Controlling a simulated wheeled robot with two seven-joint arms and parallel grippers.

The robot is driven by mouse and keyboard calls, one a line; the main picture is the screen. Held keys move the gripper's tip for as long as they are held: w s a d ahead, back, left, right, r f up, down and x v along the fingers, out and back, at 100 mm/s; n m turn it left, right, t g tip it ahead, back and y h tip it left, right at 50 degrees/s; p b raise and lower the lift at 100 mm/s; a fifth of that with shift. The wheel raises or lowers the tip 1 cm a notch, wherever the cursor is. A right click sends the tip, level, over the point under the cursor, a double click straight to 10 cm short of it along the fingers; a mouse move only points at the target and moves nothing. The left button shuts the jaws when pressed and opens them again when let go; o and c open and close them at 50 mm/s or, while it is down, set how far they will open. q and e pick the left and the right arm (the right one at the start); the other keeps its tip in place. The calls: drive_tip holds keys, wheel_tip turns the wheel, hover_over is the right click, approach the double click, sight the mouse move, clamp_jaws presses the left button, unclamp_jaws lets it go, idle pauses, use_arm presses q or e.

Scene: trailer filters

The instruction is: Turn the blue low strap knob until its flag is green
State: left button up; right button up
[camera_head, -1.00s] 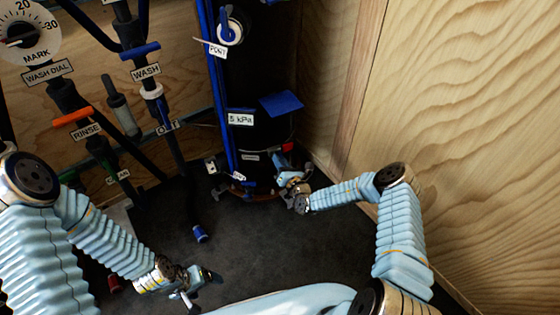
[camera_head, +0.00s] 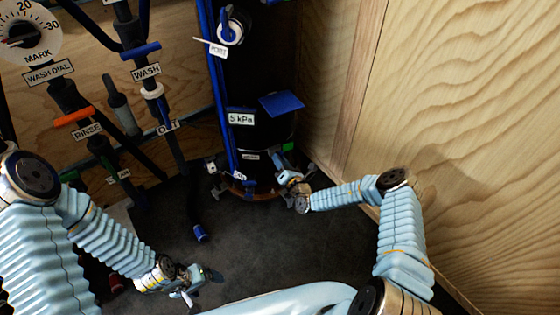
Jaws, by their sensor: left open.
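The small flag (camera_head: 288,147) at the low right side of the black cylinder shows green. My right gripper (camera_head: 281,164) is right below the flag, against the cylinder's lower side. The blue low strap knob cannot be made out apart from this gripper, which appears to cover it. Whether its jaws are open or shut is too small to tell. My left gripper (camera_head: 205,282) is open and empty, low over the dark floor and well away from the cylinder.
The black cylinder (camera_head: 258,60) stands in the corner by the wooden wall (camera_head: 450,110), with a blue plate (camera_head: 281,103) on its front. A hose with a blue end (camera_head: 200,233) hangs near the floor. Wash and rinse pipes (camera_head: 110,150) fill the left side. The middle floor is clear.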

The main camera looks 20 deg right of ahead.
drive_tip(key=shift+o, duration=1.2)
drive_tip(key=s+d+p, duration=0.1)
drive_tip(key=s+d, duration=0.1)
drive_tip(key=s, duration=1.1)
drive_tip(key=shift+s+d, duration=0.2)
drive_tip(key=shift+s, duration=0.1)
drive_tip(key=shift+a, duration=0.1)
